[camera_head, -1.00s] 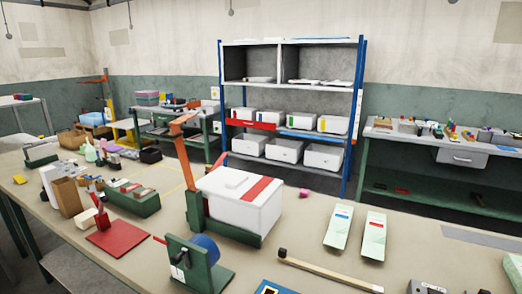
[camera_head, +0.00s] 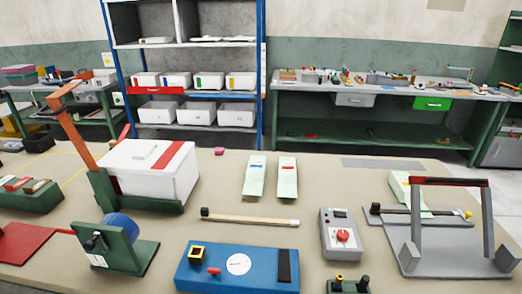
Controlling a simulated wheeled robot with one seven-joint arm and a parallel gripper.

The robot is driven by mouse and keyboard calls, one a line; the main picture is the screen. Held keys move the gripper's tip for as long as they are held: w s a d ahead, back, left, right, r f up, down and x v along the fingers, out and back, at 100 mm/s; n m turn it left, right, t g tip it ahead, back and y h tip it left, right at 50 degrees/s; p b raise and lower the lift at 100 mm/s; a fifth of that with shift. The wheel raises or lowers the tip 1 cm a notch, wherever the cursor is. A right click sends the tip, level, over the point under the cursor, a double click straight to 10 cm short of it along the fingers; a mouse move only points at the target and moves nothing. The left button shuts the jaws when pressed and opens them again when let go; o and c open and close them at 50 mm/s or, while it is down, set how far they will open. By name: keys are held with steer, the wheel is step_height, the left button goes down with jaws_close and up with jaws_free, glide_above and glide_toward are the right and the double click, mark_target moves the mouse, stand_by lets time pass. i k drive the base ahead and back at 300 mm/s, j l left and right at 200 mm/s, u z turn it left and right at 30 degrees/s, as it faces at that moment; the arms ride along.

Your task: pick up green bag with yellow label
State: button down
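Two flat pale green bags lie side by side in the middle of the table. The left bag (camera_head: 255,180) has a blue label, and the right bag (camera_head: 287,182) has a red label. A third pale green bag (camera_head: 399,187) lies at the right, partly behind and under the grey press frame (camera_head: 450,257). I cannot make out a yellow label on it; part of it is hidden. My gripper is not in view.
A white box with a red stripe (camera_head: 150,172), a blue tape dispenser (camera_head: 122,227), a wooden stick (camera_head: 250,217), a blue device (camera_head: 238,270) and a grey box with red knob (camera_head: 341,236) stand around the bags.

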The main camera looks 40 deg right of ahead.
mark_target(399, 181)
steer(key=z, duration=1.7)
steer(key=k+l+u, duration=0.4)
steer(key=k+l, duration=0.4)
steer(key=i+l, duration=0.15)
steer(key=i, duration=0.35)
steer(key=i+l, duration=0.15)
steer(key=i, duration=0.3)
